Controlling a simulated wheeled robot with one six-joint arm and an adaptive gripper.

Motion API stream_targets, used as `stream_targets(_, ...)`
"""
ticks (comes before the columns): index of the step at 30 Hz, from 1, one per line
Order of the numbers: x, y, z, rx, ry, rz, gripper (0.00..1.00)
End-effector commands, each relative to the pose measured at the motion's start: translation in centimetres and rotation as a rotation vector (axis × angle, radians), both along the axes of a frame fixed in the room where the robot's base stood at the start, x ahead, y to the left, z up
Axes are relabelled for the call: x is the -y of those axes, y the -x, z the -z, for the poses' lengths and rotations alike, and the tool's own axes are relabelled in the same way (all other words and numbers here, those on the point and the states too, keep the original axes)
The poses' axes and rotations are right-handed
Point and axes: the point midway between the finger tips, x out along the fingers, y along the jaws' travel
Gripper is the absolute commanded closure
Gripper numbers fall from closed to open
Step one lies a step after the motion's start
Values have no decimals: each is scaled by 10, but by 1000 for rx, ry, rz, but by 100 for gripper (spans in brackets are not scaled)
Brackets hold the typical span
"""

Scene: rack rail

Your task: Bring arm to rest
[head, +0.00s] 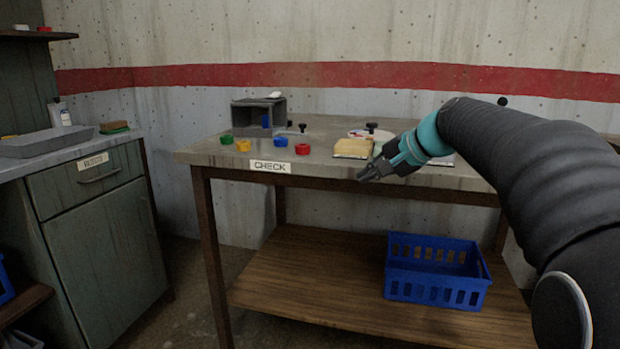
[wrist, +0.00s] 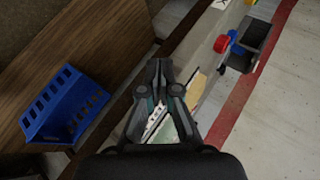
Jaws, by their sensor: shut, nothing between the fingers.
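My arm reaches in from the right in the head view. My gripper (head: 372,172) is shut and empty, in the air by the front edge of the table labelled CHECK (head: 330,172). In the wrist view my gripper (wrist: 158,68) points away from the camera, with its fingertips together. My arm hides the right part of the table.
Green, yellow, blue and red round pieces (head: 302,149) lie along the table's front. A grey open box (head: 258,116) stands behind them. A blue basket (head: 437,272) sits on the lower shelf (head: 300,290). A grey-green cabinet (head: 105,215) stands left, across a floor gap.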

Motion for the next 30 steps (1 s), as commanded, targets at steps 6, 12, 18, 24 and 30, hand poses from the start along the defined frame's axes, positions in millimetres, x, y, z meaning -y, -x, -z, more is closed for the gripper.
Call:
stream_targets(6,13,43,57,-57,191,-36,100)
stream_targets(12,26,126,116,-108,452,-135,100)
stream_targets(18,36,216,164,-128,692,-258,100)
stream_targets(24,44,291,198,-116,861,-350,100)
stream_targets(30,41,334,209,-70,922,-380,100)
